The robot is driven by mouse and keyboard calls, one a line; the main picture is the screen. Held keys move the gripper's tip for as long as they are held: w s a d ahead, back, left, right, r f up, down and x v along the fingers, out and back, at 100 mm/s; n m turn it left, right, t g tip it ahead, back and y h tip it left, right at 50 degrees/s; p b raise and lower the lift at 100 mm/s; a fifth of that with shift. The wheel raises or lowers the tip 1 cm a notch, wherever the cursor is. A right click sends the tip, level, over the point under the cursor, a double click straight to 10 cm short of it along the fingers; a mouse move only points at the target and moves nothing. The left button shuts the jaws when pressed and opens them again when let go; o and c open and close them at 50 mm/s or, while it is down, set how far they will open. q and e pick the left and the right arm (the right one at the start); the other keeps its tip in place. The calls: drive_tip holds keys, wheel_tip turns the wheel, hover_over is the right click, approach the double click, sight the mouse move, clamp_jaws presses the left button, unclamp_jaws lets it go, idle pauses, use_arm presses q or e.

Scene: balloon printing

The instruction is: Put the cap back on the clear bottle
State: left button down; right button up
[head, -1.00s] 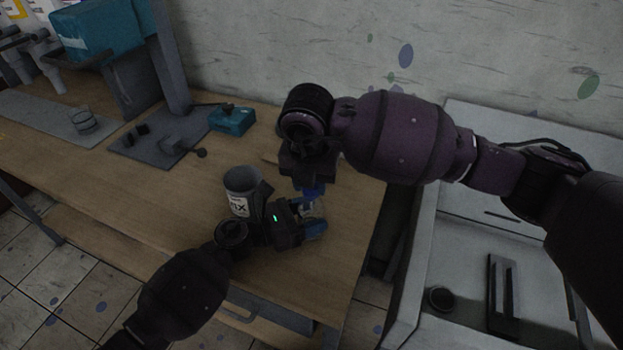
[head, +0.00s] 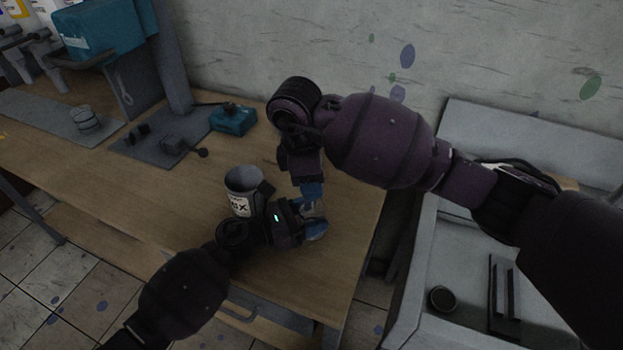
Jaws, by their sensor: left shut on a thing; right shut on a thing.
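My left gripper (head: 308,220) is the lower one, low over the right part of the wooden table, its blue fingertips shut on the clear bottle (head: 318,209). Only a small pale part of the bottle shows between the fingers. My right gripper (head: 312,190) comes down from above, its blue fingers pointing down right at the top of the bottle. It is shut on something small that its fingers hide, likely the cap. I cannot tell whether the cap touches the bottle's neck.
A grey labelled cup (head: 241,190) stands just left of my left gripper. A teal box (head: 232,120), a grey press (head: 165,135) and a clear jar (head: 84,119) are further left. A grey sink unit (head: 470,230) stands beyond the table's right edge.

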drive_tip(key=o, duration=0.9)
drive_tip(key=shift+r, duration=2.25)
drive_tip(key=shift+c, duration=0.5)
